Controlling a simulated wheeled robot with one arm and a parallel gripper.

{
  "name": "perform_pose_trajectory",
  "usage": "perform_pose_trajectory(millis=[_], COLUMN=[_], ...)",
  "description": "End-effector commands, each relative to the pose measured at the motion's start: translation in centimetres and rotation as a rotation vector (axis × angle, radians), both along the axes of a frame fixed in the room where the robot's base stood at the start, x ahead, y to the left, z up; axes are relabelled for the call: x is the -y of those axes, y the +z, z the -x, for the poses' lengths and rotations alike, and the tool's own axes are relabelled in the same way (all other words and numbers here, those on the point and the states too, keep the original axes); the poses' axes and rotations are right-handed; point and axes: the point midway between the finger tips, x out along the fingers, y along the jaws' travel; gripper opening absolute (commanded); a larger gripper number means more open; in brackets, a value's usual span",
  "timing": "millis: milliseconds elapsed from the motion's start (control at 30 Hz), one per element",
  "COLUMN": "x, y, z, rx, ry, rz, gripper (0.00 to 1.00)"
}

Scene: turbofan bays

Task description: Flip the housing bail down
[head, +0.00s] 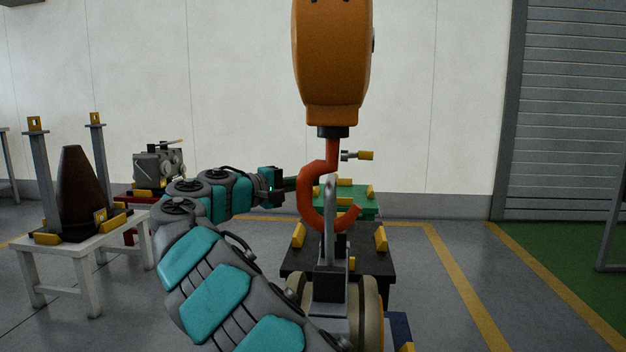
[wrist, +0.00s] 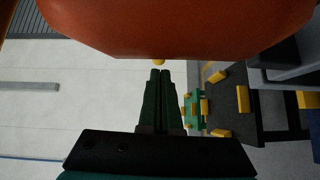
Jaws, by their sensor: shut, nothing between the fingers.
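The grey bail (head: 330,215) stands upright above the housing (head: 341,300) in the head view, its top within the opening of the red hook (head: 308,205). I cannot tell whether bail and hook touch. My gripper (head: 292,184) is left of the hook, about level with the top of the bail, pointing right. In the wrist view its dark green fingers (wrist: 160,73) are shut and empty, and the hook (wrist: 180,28) fills the top of the picture, very close. Grey parts at the right edge there may be the housing; the bail is not clearly seen.
An orange hoist block (head: 333,60) hangs above the hook, with a yellow-tipped pin (head: 362,156) beside the hook. A black stand (head: 370,262) and a green stand (head: 360,200) lie behind. A white table (head: 60,262) with a brown cone (head: 76,195) is at left. Floor at right is clear.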

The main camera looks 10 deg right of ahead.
Motion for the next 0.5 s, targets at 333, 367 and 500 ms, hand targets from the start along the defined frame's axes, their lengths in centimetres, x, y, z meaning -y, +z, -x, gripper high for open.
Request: perform_pose_trajectory(millis=[333,367,500], x=[-6.7,-7.1,-8.7], y=[0.3,0.3,0.4], z=[3.3,3.5,4.5], rx=[0.000,0.001,0.001], ry=[0.004,0.005,0.003], rz=[0.001,0.001,-0.002], gripper=[0.00,0.00,0.00])
